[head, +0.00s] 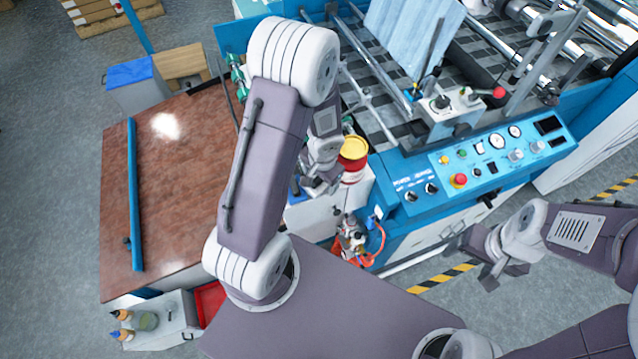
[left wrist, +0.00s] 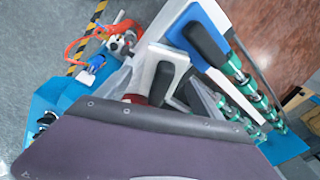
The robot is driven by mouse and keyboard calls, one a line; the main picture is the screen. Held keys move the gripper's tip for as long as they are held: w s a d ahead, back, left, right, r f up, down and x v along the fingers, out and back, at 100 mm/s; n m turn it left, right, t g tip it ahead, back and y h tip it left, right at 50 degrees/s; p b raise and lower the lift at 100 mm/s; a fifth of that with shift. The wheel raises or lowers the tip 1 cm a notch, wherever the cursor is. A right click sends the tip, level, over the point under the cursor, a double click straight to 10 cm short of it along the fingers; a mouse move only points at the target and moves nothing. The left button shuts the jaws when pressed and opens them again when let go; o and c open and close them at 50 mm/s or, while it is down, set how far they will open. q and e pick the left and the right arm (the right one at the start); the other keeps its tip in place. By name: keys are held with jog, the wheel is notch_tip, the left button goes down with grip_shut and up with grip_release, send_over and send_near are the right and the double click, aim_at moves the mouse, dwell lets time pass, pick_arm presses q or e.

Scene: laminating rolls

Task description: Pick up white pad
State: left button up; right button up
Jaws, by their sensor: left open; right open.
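In the left wrist view, a white pad (left wrist: 152,60) with a black handle lies on the white side surface of the machine. A blue pad (left wrist: 205,18) with a black handle lies beside it. My left gripper (head: 318,187) is open above that side surface in the head view. It hides most of the pads there; only a bit of the blue pad (head: 296,188) shows. I cannot make out the left fingertips in the left wrist view. My right gripper (head: 492,272) is open and empty, away from the pads, over the floor in front of the machine.
A yellow and red can (head: 354,154) stands just right of my left gripper. A brown-topped table (head: 165,220) is on the left. The blue control panel (head: 475,165) is on the right. A spray tool with a red hose (head: 352,238) hangs below the side surface.

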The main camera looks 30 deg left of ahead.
pick_arm(q)
jog(key=shift+r, duration=0.1)
jog(key=shift+c, duration=0.3)
jog(key=c, duration=1.4)
notch_tip(320, 180, up, 10)
jog(key=p, duration=0.5)
jog(key=shift+f+p, duration=0.2)
jog(key=shift+p, duration=0.1)
jog(key=shift+s+r, duration=0.1)
jog(key=shift+r, duration=0.15)
jog(key=shift+f, duration=0.1)
